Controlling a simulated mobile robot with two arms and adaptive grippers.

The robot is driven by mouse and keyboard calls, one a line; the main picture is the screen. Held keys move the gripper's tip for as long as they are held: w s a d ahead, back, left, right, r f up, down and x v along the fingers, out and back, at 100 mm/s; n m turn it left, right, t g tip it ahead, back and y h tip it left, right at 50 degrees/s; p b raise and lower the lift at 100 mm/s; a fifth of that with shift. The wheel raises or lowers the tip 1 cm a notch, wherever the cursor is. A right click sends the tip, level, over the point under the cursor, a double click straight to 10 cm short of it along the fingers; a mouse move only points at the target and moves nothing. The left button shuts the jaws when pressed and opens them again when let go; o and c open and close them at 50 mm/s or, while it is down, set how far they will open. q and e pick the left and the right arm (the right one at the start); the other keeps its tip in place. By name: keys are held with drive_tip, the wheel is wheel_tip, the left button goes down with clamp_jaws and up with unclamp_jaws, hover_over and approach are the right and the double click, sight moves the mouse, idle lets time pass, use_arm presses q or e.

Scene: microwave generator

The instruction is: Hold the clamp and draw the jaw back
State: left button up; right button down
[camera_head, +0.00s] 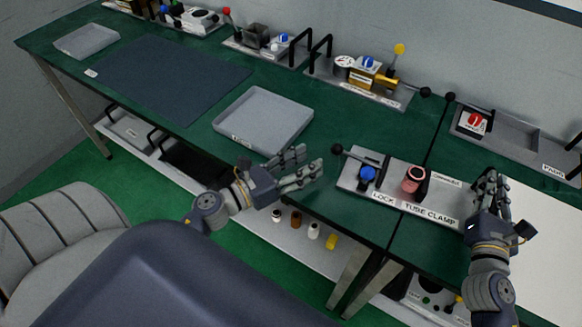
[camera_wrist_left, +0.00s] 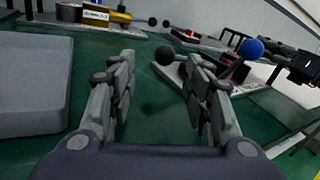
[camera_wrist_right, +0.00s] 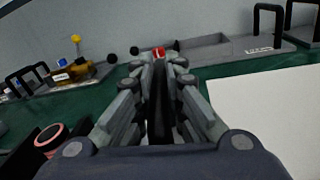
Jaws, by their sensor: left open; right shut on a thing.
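The tube clamp (camera_head: 386,198) is a light grey plate labelled LOCK and TUBE CLAMP near the bench's front edge. It carries a blue knob (camera_head: 367,174), a black-ball lever (camera_head: 337,149) at its left end and a pink ring-shaped tube (camera_head: 413,180) by a dark jaw block. My right gripper (camera_head: 492,182) is at the plate's right end, shut on a black upright handle (camera_wrist_right: 160,105), mostly hidden by the fingers. My left gripper (camera_head: 308,164) is open and empty, left of the plate. The left wrist view shows the black ball (camera_wrist_left: 164,55) and blue knob (camera_wrist_left: 251,48) ahead.
A grey tray (camera_head: 264,118) lies behind my left gripper. Fixtures with black handles, including a plate with a yellow-ball lever (camera_head: 399,49), line the back. A red-knob fixture (camera_head: 474,121) stands behind my right gripper. A white sheet (camera_head: 545,235) lies at right.

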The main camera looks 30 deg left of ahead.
use_arm(q)
drive_tip(key=shift+v, duration=1.9)
use_arm(e)
drive_tip(key=shift+d+f, duration=0.1)
drive_tip(key=shift+f, duration=0.35)
drive_tip(key=c, duration=1.6)
unclamp_jaws()
use_arm(q)
drive_tip(key=shift+d, duration=0.1)
use_arm(e)
drive_tip(key=shift+d, duration=0.1)
use_arm(q)
drive_tip(key=shift+w, duration=0.1)
